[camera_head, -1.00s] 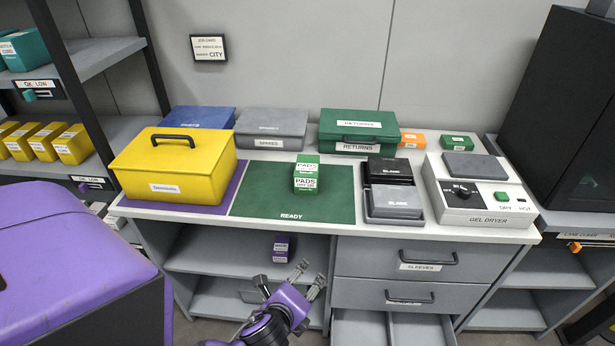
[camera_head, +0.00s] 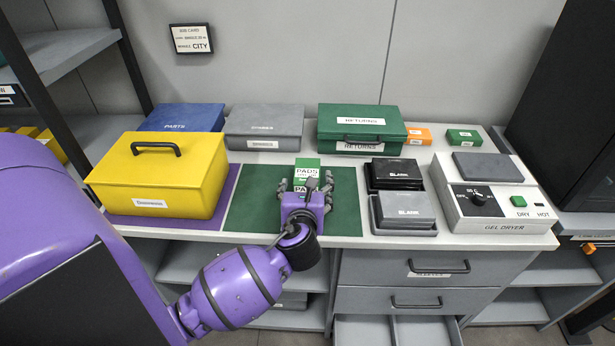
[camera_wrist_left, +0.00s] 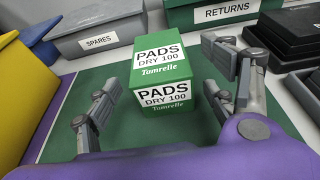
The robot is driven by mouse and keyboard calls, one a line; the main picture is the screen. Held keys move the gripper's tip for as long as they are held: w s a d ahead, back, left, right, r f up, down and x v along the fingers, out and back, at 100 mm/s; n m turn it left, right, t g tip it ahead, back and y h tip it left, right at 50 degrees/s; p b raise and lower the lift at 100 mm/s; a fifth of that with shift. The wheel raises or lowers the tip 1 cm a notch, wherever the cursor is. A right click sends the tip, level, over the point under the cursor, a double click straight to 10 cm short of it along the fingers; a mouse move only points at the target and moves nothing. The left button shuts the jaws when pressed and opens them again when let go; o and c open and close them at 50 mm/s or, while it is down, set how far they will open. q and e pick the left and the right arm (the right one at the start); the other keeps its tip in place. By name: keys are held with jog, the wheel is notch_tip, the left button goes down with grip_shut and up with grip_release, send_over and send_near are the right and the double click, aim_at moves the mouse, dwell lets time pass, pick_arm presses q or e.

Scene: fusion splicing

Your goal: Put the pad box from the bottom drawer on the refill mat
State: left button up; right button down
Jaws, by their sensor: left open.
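The pad box (camera_head: 307,172) is green and white, labelled PADS DRY 100. It sits upright on the green mat (camera_head: 345,212), and it also shows in the left wrist view (camera_wrist_left: 160,62). No refill label shows on this mat now. My left gripper (camera_head: 306,184) is open at the front of the box. In the left wrist view my left gripper (camera_wrist_left: 168,78) has fingers on both sides of the box, with gaps visible. The bottom drawer (camera_head: 365,328) is pulled out at the lower edge; the part in view looks empty. My right gripper is not in view.
A yellow case (camera_head: 160,185) stands left of the mat on a purple mat (camera_head: 222,212). Black and grey blank boxes (camera_head: 405,208) and the gel dryer (camera_head: 490,205) stand to the right. A green returns box (camera_head: 360,125) and a grey spares box (camera_head: 263,127) stand behind.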

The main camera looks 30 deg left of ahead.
aim_at(307, 175)
pick_arm(q)
jog(key=x, duration=0.6)
jog(key=shift+d+r, duration=0.1)
jog(key=shift+r, duration=0.05)
jog(key=c, duration=1.4)
jog(key=shift+r, duration=0.1)
jog(key=shift+c, duration=0.2)
